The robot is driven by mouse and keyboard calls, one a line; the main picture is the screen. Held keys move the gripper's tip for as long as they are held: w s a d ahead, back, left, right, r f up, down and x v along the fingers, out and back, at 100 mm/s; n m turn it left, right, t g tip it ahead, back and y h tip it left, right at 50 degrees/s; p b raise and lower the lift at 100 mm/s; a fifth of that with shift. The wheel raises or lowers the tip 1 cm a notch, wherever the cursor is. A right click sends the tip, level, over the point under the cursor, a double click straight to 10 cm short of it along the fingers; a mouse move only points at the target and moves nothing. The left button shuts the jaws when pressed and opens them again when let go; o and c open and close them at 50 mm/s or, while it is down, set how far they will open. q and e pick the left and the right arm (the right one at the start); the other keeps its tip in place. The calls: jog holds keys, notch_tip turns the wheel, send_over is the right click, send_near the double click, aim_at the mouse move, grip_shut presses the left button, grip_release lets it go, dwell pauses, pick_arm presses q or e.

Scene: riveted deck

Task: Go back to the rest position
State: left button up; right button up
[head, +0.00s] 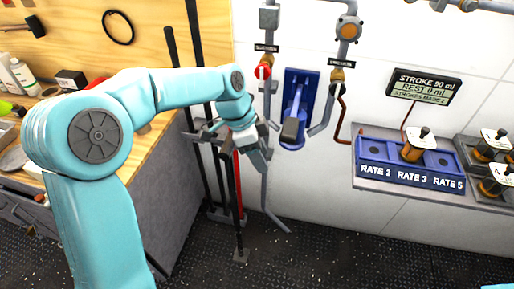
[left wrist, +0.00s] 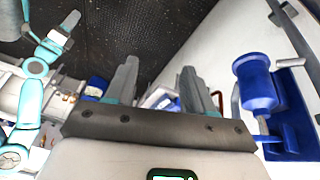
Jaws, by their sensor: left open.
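My left gripper (head: 262,158) is in front of the white wall, left of and below the blue wall bracket with a lever (head: 298,108). It looks apart from the bracket. In the left wrist view the two grey fingers of my left gripper (left wrist: 160,85) stand apart with nothing between them. My right arm (left wrist: 35,70) shows small at the left of that view. Its gripper (left wrist: 71,20) is too small to read. In the head view only a teal sliver shows at the bottom right edge.
A wooden workbench (head: 165,125) with bottles stands at left, with upright rods beside it. Pipes with a red-handled valve (head: 263,72) run down the wall. A display (head: 424,87) hangs above a blue rate tray (head: 376,152) holding one plunger-like piece. The dark riveted deck (head: 330,255) is clear in front.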

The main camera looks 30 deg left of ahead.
pick_arm(q)
jog(key=shift+w+d+f, duration=0.1)
jog(key=shift+w+f, duration=0.05)
jog(key=shift+f, duration=0.05)
dwell(0.3)
jog(key=s+d+f+n, duration=0.3)
jog(key=f, duration=0.7)
jog(key=s+d+f+n, duration=0.2)
jog(key=d+f+n, duration=0.1)
jog(key=f, duration=0.7)
jog(key=s+d+f+n, duration=0.2)
jog(key=s+f+n, duration=0.2)
jog(key=s, duration=0.3)
jog(key=s+d+f+n, duration=0.3)
jog(key=s+f+n, duration=0.1)
jog(key=s+f, duration=0.2)
jog(key=shift+s+f+g, duration=0.35)
jog(key=shift+s+g, duration=0.05)
jog(key=shift+s, duration=0.5)
jog(key=shift+d, duration=0.1)
